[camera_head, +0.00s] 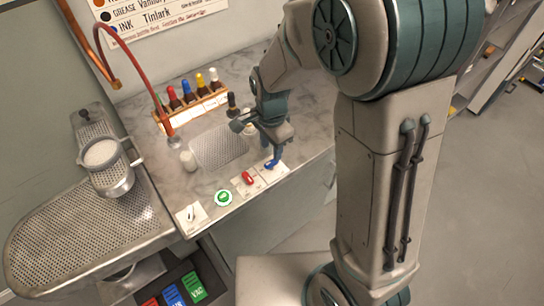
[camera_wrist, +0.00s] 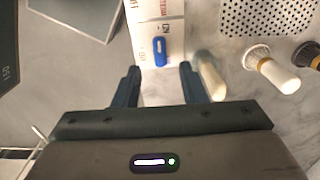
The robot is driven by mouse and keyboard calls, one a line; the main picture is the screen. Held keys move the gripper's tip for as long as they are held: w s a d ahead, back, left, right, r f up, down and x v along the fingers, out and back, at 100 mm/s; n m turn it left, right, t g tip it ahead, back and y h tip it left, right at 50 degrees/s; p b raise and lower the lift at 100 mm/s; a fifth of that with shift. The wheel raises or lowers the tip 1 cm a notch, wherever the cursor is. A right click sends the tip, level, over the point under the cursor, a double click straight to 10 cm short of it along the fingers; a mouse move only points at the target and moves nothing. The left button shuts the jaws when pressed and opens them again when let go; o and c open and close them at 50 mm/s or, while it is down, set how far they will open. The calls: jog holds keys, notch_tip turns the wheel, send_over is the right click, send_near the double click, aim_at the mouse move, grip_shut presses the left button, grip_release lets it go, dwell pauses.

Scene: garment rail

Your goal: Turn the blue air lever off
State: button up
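In the wrist view the blue lever (camera_wrist: 161,51) lies lengthwise up the picture on the white plate (camera_wrist: 168,9), ahead of the gap between my fingers. My gripper (camera_wrist: 160,82) is open and empty, with its two fingers apart and neither visibly touching the lever. In the head view my gripper (camera_head: 264,130) is above the counter, partly hidden by its own wrist.
A cream-capped bottle (camera_wrist: 209,76) stands close to my right finger in the wrist view. A perforated drain plate (camera_head: 219,147) and a bottle rack (camera_head: 192,107) lie behind.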

aim_at(272, 161)
notch_tip(272, 161, down, 6)
jog(key=shift+r, duration=0.15)
dwell(0.3)
